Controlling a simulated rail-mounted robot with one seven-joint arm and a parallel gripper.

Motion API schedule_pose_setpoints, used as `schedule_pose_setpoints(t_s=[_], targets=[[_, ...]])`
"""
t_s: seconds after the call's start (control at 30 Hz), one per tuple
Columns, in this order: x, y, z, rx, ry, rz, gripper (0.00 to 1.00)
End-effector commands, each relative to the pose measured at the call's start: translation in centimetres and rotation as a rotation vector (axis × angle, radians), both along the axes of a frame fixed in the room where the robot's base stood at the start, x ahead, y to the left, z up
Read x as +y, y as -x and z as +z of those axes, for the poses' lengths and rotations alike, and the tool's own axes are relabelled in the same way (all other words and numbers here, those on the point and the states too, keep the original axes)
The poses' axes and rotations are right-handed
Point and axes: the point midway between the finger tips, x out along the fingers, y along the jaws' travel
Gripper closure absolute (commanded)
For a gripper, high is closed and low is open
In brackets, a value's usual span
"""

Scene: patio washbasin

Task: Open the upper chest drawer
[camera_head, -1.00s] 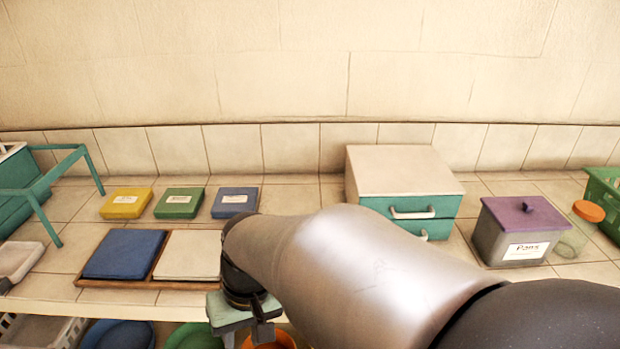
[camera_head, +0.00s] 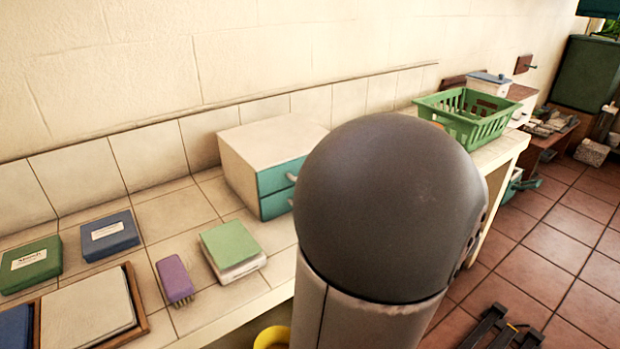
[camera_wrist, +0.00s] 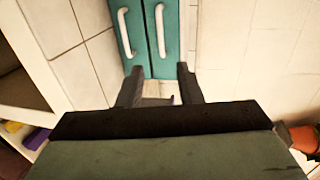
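The chest (camera_head: 268,143) is white with two teal drawer fronts, one above the other, and stands on the tiled counter. The upper drawer (camera_head: 280,176) looks closed, and its white handle (camera_head: 292,178) is partly covered by my arm. In the wrist view the teal fronts (camera_wrist: 133,25) and two white handles (camera_wrist: 160,30) show at the top, turned on their side. I cannot tell surely which front is the upper one there. My gripper (camera_wrist: 159,86) is open and empty, its fingers apart and short of the handles. My arm hides the gripper in the head view.
A purple brush (camera_head: 174,279) and a green-topped block (camera_head: 231,248) lie in front of the chest. A blue box (camera_head: 108,235) and a green box (camera_head: 30,264) are at left. A green basket (camera_head: 470,118) stands at right. An orange object (camera_wrist: 305,138) is at the wrist view's lower right.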

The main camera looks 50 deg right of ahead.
Motion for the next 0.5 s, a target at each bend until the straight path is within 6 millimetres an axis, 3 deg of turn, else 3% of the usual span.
schedule_pose_setpoints(t_s=[0.17, 0.5], targets=[[-0.6, -1.2, -0.2, -0.006, 0.001, -0.007, 0.68], [-2.4, -7.9, -1.7, -0.006, -0.003, -0.005, 0.68]])
